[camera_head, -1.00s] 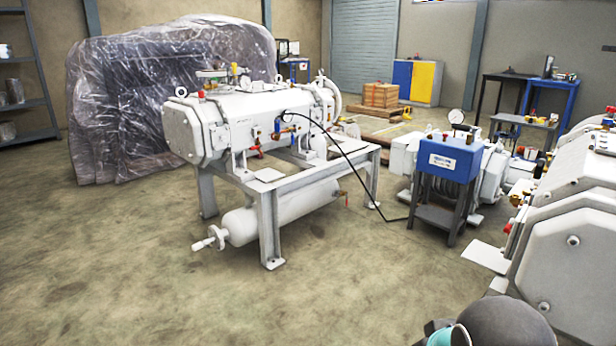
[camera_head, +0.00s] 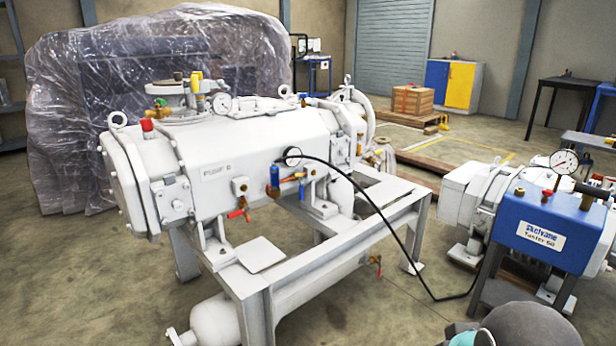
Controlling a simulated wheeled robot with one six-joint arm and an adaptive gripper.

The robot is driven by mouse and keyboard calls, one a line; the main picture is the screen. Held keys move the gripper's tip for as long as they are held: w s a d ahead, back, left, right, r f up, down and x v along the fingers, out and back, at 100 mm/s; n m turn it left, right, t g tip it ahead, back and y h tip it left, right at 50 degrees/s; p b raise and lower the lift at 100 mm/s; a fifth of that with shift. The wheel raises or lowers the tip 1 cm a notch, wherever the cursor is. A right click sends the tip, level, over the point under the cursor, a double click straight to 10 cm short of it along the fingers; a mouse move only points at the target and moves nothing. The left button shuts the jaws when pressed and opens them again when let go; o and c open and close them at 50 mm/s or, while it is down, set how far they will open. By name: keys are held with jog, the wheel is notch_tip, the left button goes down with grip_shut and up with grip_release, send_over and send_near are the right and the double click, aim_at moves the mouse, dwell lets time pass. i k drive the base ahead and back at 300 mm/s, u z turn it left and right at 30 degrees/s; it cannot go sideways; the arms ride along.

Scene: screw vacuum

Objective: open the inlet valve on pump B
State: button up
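A white pump (camera_head: 230,150) stands on a grey steel frame (camera_head: 335,250) left of centre. Its plate (camera_head: 217,171) seems to read PUMP B, but the last letter is blurred. A flanged port (camera_head: 178,98) with yellow and brass fittings is on its top. On its near side are a small red-handled valve (camera_head: 238,213) and a blue-handled brass valve (camera_head: 275,178). I cannot tell which one is the inlet valve, or whether any is open. My gripper is out of view; a rounded grey and teal part of my arm shows at the bottom right.
A plastic-wrapped machine (camera_head: 60,150) stands behind the pump. A white cylinder (camera_head: 215,320) hangs under the frame. The floor at front left is clear.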

aim_at(299, 178)
jog(key=z, duration=0.05)
jog(key=i, duration=0.1)
jog(key=u, duration=0.6)
jog(key=k, duration=0.55)
jog(key=z, duration=0.7)
jog(key=i, duration=1.75)
jog(key=u, duration=0.5)
